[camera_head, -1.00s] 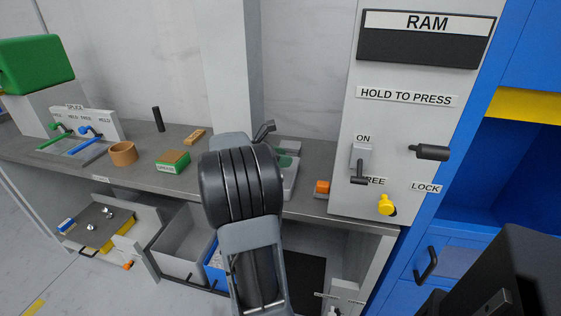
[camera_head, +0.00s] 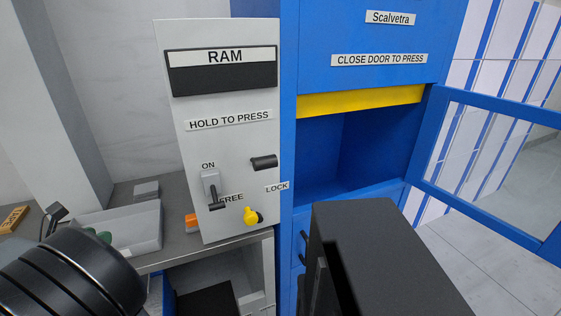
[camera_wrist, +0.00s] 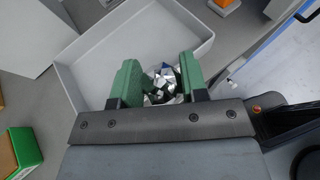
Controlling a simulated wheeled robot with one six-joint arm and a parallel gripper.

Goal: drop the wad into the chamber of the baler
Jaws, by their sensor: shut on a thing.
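A crumpled silver wad (camera_wrist: 163,82) sits between the two green fingers of my gripper (camera_wrist: 160,85) in the wrist view, and the fingers are shut on it. Both are in or just over a grey tray (camera_wrist: 90,68); I cannot tell if the wad is clear of the tray floor. In the head view my gripper (camera_head: 100,236) shows only as a bit of green at the tray (camera_head: 148,228), and the wad is hidden there. The blue baler (camera_head: 350,50) stands right of centre. Its chamber (camera_head: 345,150) is open and looks empty, and its door (camera_head: 432,150) is swung out to the right.
A grey RAM panel (camera_head: 226,120) with a lever, a black handle and a yellow knob (camera_head: 252,215) stands between tray and chamber. A yellow bar (camera_head: 360,101) spans the chamber top. An orange block (camera_head: 191,221) lies beside the tray. A green block (camera_wrist: 24,150) is left of my gripper.

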